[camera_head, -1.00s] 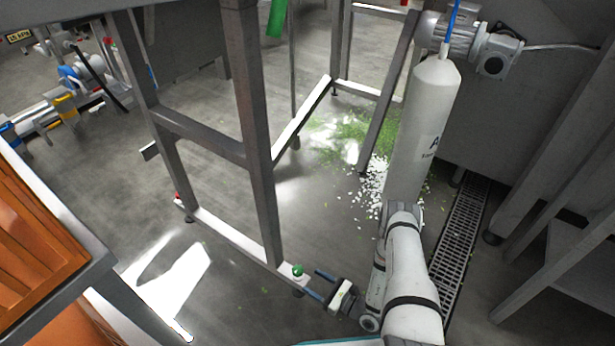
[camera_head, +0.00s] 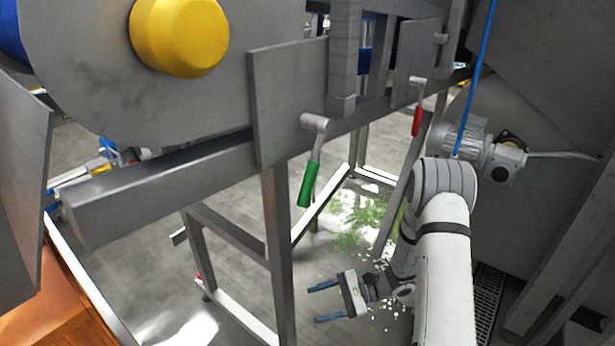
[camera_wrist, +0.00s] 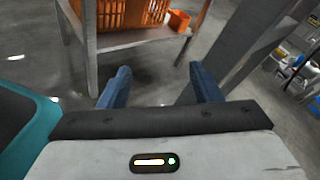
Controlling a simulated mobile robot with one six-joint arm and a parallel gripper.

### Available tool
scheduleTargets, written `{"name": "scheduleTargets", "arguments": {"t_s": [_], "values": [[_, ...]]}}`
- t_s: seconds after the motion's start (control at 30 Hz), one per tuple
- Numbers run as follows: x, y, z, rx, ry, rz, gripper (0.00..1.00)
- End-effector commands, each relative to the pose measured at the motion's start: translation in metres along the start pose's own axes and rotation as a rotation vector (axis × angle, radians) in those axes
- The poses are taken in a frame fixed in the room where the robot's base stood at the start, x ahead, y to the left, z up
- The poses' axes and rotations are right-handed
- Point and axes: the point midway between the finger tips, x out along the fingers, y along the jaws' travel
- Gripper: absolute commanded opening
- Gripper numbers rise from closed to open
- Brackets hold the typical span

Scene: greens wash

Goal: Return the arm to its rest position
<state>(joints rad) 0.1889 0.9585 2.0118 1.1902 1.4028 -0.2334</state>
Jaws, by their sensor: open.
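My gripper (camera_head: 322,302) is open and empty in the head view, its two blue fingers pointing left. It is in front of the grey machine frame's legs, above the floor, and nothing is between the fingers. My white arm rises at the right of the head view and bends down to the gripper. In the wrist view the two blue fingers of my gripper (camera_wrist: 160,88) are spread wide, with grey floor and a table with an orange crate (camera_wrist: 125,14) beyond them.
A steel machine frame (camera_head: 278,250) stands close by, with a green-handled lever (camera_head: 308,184) and a red-handled lever (camera_head: 417,120). A yellow round cover (camera_head: 180,38) is at upper left. Green scraps (camera_head: 360,220) lie on the floor. A floor drain (camera_head: 487,295) runs at right.

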Motion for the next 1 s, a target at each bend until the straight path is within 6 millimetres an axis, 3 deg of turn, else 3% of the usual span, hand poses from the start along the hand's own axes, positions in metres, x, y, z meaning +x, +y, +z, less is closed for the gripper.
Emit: {"name": "scheduleTargets", "arguments": {"t_s": [0.03, 0.4, 0.7, 1.0], "values": [[-0.008, -0.01, 0.035, -0.044, 0.024, 0.054, 0.58], [-0.051, -0.015, 0.194, -0.317, 0.247, 0.426, 0.58], [-0.097, -0.007, 0.303, -0.555, 0.495, 0.682, 0.58], [-0.148, 0.0, 0.399, -0.799, 0.79, 0.888, 0.58]]}}
